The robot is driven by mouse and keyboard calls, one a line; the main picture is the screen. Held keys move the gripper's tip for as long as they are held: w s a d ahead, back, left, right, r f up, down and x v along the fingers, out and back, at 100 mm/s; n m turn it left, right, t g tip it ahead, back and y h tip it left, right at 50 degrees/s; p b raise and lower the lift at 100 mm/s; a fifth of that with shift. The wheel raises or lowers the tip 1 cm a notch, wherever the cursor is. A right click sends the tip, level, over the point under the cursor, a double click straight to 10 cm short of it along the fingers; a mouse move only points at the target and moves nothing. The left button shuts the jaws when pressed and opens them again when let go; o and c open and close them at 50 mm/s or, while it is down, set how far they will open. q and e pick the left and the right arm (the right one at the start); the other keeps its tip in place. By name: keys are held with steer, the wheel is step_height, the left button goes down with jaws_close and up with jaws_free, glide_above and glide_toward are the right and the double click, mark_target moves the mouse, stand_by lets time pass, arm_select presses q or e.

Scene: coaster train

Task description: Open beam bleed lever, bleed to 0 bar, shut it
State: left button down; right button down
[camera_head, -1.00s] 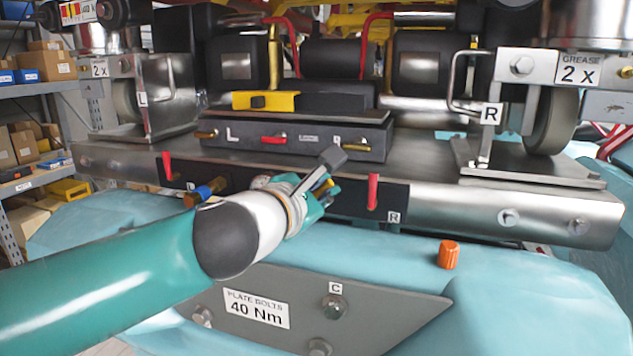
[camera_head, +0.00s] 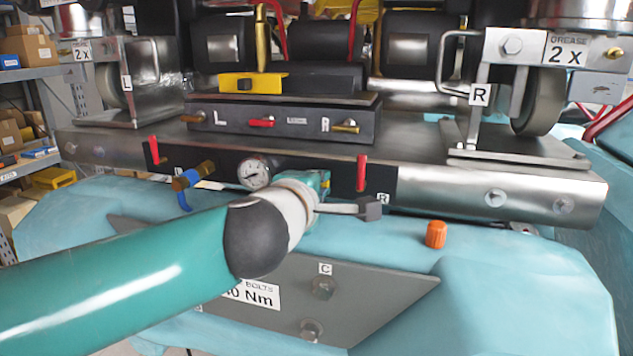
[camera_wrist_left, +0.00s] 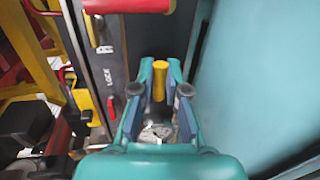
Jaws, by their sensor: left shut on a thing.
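My left gripper (camera_head: 321,182) is at the front of the steel beam (camera_head: 440,180), just right of a round pressure gauge (camera_head: 254,173). In the left wrist view its fingers are closed around a yellow lever (camera_wrist_left: 160,78), which points away from the palm. Only a bit of yellow shows in the head view, so the lever's angle is hard to tell there. The gauge has a white face and dark needle; its reading is too small to make out. Part of its dial (camera_wrist_left: 155,132) shows between the fingers in the wrist view. My right gripper is out of view.
Red handles stand at the beam's left (camera_head: 154,150) and right (camera_head: 362,173). A brass valve with a blue handle (camera_head: 186,182) is left of the gauge. A black box with a red lever (camera_head: 262,122) sits above. An orange cap (camera_head: 436,234) lies on the teal surface.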

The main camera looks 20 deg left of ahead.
arm_select(q)
steer(key=shift+d+f+m, duration=0.15)
steer(key=shift+f+m, duration=0.15)
steer(key=shift+f, duration=0.05)
steer(key=c, duration=1.2)
jaws_free()
steer(key=shift+r, duration=0.1)
steer(key=shift+s+r, duration=0.1)
steer(key=s+r, duration=0.2)
steer(key=s, duration=0.9)
steer(key=shift+s+a, duration=0.2)
steer(key=shift+s, duration=0.1)
